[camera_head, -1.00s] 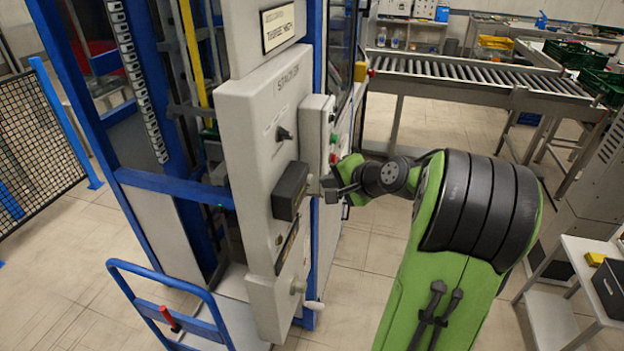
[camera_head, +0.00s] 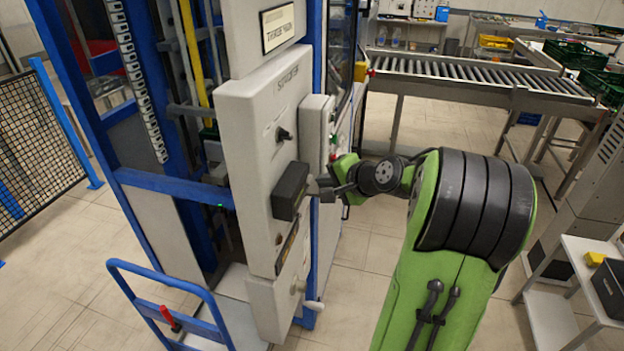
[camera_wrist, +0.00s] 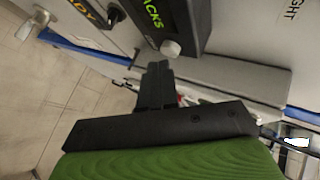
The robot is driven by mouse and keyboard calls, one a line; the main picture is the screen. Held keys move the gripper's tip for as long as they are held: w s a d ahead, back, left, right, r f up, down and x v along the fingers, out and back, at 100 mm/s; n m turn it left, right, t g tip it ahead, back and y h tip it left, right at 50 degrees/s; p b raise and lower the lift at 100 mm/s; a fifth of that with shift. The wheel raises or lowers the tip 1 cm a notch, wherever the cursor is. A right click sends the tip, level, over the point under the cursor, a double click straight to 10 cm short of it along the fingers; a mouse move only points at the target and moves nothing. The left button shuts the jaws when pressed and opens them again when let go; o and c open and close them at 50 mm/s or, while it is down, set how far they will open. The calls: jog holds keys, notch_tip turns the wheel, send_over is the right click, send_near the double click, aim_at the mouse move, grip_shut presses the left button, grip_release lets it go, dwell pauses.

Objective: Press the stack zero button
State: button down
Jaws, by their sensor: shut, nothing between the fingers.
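A black display box (camera_head: 289,191) sticks out from the grey "STACKER" panel (camera_head: 248,125). In the wrist view the box (camera_wrist: 190,22) carries lettering ending in "ACKS" and a round pale button (camera_wrist: 171,48) on its near face. My gripper (camera_wrist: 158,68) is shut and empty, its dark fingertips just below the button in the picture. Whether they touch it I cannot tell. In the head view my gripper (camera_head: 322,187) is at the right side of the black box, and the button itself cannot be made out there.
A dark knob (camera_head: 284,135) sits above the box on the panel. A side box with a green button (camera_head: 334,139) stands close behind my wrist. A blue-handled cart (camera_head: 175,300) is at lower left. Open floor (camera_head: 350,260) lies below my arm.

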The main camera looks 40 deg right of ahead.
jog(key=shift+w+a, duration=0.3)
jog(key=shift+w, duration=0.1)
dwell(0.6)
jog(key=shift+s+d, duration=0.5)
jog(key=shift+s, duration=0.2)
jog(key=s+d, duration=0.1)
jog(key=s, duration=0.1)
jog(key=s+d, duration=0.2)
jog(key=shift+p, duration=0.4)
